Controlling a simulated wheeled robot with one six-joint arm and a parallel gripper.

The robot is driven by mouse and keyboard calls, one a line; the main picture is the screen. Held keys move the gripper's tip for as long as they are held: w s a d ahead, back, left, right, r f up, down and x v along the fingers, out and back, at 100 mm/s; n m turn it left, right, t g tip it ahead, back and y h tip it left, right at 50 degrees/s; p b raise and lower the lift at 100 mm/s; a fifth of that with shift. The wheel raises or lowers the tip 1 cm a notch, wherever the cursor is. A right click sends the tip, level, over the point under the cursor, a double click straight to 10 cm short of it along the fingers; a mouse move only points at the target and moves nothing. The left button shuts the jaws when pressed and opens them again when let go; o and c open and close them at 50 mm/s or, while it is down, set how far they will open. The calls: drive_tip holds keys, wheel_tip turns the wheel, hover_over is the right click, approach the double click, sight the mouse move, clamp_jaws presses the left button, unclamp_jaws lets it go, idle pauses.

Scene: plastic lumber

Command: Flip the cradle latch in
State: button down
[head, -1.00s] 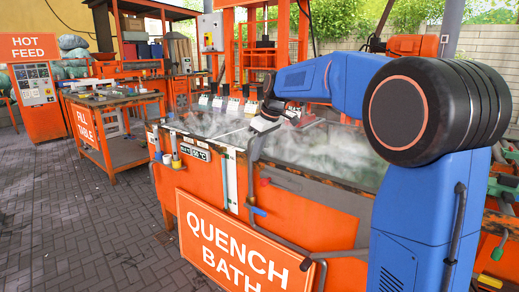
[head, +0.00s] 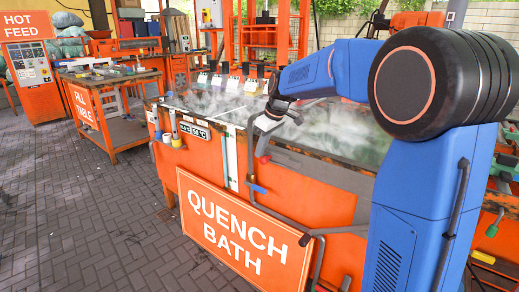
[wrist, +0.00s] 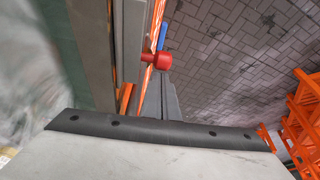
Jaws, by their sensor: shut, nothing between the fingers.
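A red knob (wrist: 164,60) on a short stem stands out from the bath's front edge, in the middle of the wrist view. It looks like the cradle latch handle, though I cannot be sure. In the head view the red piece (head: 264,159) sits just below my gripper (head: 267,124). My gripper is shut and empty over the front rim of the quench bath (head: 310,195). In the wrist view a grey body with a black edge fills the bottom, and the knob appears beyond it, apart from it. The rest of the latch is hard to make out.
Steam covers the bath water (head: 340,130). The brick floor (head: 70,200) is clear.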

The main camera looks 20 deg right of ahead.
sight(267, 162)
drive_tip(key=shift+s+d, duration=0.7)
drive_tip(key=shift+s, duration=0.25)
drive_tip(key=shift+s+d, duration=0.65)
drive_tip(key=shift+s, duration=0.25)
drive_tip(key=w+a+r, duration=0.2)
drive_tip(key=w, duration=0.1)
drive_tip(key=shift+a+r, duration=0.1)
drive_tip(key=shift+r, duration=0.3)
drive_tip(key=v, duration=0.9)
drive_tip(key=shift+s, duration=0.25)
drive_tip(key=shift+s, duration=0.1)
